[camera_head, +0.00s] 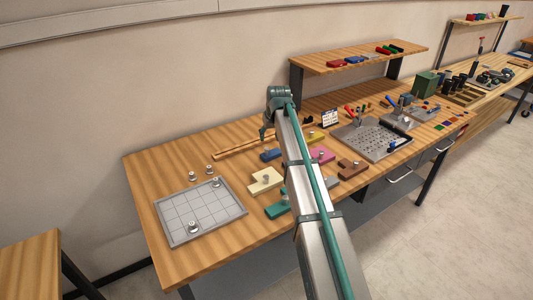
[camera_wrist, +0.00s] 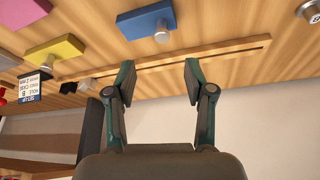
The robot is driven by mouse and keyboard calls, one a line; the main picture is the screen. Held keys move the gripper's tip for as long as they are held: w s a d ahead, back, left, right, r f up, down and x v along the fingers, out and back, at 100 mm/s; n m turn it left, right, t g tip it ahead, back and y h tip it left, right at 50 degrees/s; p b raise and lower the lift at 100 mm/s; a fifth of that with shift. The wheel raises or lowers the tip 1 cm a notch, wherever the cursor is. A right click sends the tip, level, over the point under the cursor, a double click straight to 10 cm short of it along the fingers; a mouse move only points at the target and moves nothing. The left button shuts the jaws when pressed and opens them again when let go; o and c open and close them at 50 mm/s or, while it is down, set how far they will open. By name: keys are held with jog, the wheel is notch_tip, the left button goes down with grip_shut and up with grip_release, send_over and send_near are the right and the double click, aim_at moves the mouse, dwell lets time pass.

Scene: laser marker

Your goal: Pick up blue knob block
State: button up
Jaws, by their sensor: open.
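The blue knob block (camera_head: 268,156) lies on the wooden table, partly beside my arm. It is a flat blue piece with a metal knob. In the wrist view the blue knob block (camera_wrist: 140,19) is at the top, with its knob at its lower right edge. My gripper (camera_wrist: 158,72) is open, with nothing between its two fingers. The fingers point up toward the block in that view and are apart from it. In the head view my gripper (camera_head: 265,134) is above the table, just behind the block.
Other knob blocks lie close by: yellow (camera_head: 315,137), pink (camera_head: 322,155), cream (camera_head: 265,180), teal (camera_head: 278,210) and brown (camera_head: 351,169). A grey gridded tray (camera_head: 176,231) is at the left. A long wooden strip (camera_wrist: 230,50) lies near the wall. A shelf (camera_head: 345,57) stands behind.

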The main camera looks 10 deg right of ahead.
aim_at(267, 148)
jog(key=p+x, duration=0.1)
jog(key=x, duration=0.3)
jog(key=shift+f, duration=0.4)
jog(key=shift+p+x, duration=1.3)
jog(key=shift+x, duration=1.4)
jog(key=shift+s+a, duration=0.1)
jog(key=shift+s, duration=0.05)
jog(key=shift+c, duration=0.3)
grip_shut()
